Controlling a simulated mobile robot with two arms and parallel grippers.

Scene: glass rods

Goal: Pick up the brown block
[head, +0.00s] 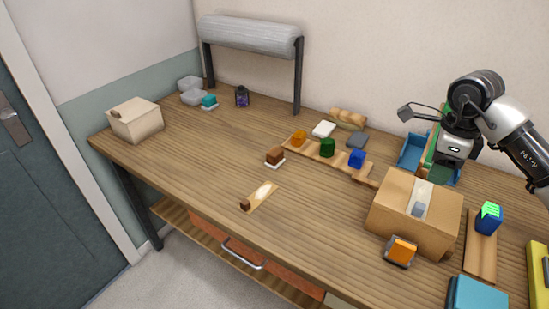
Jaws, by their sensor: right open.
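A brown block (275,155) sits on a small white pad near the middle of the wooden table. A smaller dark brown piece (245,204) lies at the end of a light wooden strip (264,194), nearer the front edge. My right gripper (447,172) is at the right, above the back part of the table, in front of a blue bin (412,152). It is open and well to the right of the brown block. Its fingertips are hard to make out against the green and blue things behind them. My left gripper is out of view.
A wooden strip (341,165) near the brown block carries orange, green (327,147) and blue (356,158) blocks. A cardboard box (405,224) stands below my right gripper. A roll on a black stand (298,80) is at the back. The left front of the table is clear.

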